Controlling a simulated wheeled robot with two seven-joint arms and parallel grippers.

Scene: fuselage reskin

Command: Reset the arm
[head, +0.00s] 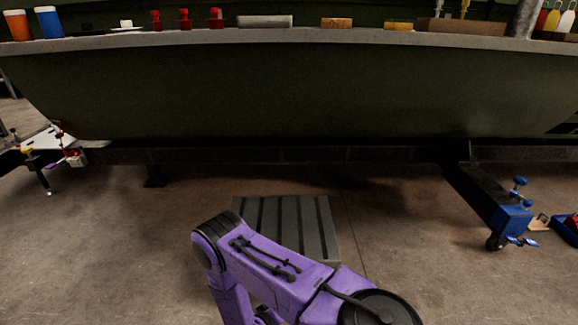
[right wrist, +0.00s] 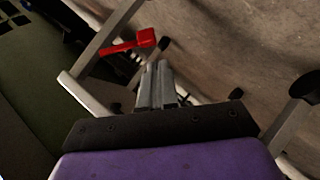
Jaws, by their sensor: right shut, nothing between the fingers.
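My right gripper (right wrist: 158,84) shows in the right wrist view with its two grey fingers together, shut and empty. It points past a pale metal frame, with a red part (right wrist: 142,42) just beyond and left of the fingertips. In the head view a purple arm of mine (head: 275,270) is folded at the bottom middle, over the floor. No gripper shows in the head view, and my left gripper is out of sight.
A dark green fuselage panel (head: 290,95) with a grey ledge (head: 330,37) spans the head view; cups, red parts and blocks stand along the ledge. A grey slatted step (head: 315,225) is behind my arm. A blue wheeled stand (head: 510,215) is at right. Floor around is mostly clear.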

